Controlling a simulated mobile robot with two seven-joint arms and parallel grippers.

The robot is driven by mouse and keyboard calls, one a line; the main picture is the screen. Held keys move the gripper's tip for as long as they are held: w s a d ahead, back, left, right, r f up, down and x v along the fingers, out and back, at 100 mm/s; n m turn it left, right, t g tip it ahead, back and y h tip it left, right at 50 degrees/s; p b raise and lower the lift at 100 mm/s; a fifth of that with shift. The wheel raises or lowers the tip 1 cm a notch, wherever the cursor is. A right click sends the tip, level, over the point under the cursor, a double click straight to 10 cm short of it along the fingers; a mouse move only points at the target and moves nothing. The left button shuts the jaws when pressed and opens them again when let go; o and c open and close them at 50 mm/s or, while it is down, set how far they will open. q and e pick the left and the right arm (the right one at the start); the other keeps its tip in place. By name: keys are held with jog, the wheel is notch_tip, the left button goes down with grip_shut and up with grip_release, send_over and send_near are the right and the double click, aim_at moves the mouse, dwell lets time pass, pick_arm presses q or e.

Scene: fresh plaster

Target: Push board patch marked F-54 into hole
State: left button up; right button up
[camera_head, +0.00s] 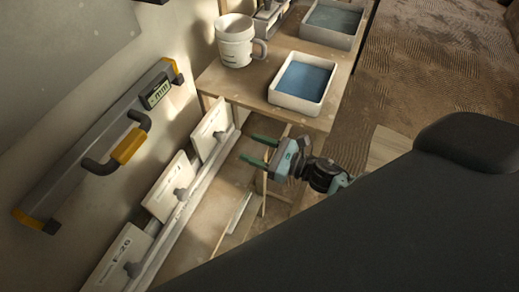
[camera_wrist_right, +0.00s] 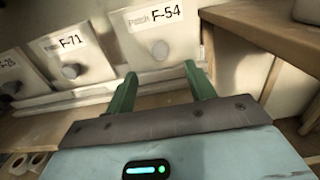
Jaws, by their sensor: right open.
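The board patch marked F-54 (camera_wrist_right: 155,42) is a pale square panel with a round grey knob. It stands upright on a ledge at the wall. In the head view it is the patch (camera_head: 211,130) closest to the wooden table. My right gripper (camera_head: 248,148) is open and empty, its two green fingers pointing toward this patch with a gap between. In the wrist view the fingertips (camera_wrist_right: 160,72) appear just below and on either side of the knob. I see no hole in the wall. My left gripper is not in view.
Patch F-71 (camera_wrist_right: 70,57) and another patch (camera_wrist_right: 11,78) stand along the same ledge (camera_head: 186,208). A spirit level (camera_head: 95,150) is against the wall. A wooden table (camera_head: 232,88) holds a mug (camera_head: 234,45) and trays of blue content, including a white tray (camera_head: 293,103).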

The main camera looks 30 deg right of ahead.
aim_at(224, 137)
jog(key=x, duration=0.8)
jog(key=shift+f+b, duration=0.1)
jog(key=shift+b, duration=0.3)
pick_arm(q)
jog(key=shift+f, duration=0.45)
pick_arm(e)
jog(key=shift+w+a, duration=0.45)
jog(key=shift+w, duration=0.1)
jog(key=c, duration=1)
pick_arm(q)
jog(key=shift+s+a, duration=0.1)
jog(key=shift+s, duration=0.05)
pick_arm(e)
jog(key=shift+r, duration=0.25)
jog(key=shift+r+p, duration=1.4)
jog(key=shift+r, duration=0.8)
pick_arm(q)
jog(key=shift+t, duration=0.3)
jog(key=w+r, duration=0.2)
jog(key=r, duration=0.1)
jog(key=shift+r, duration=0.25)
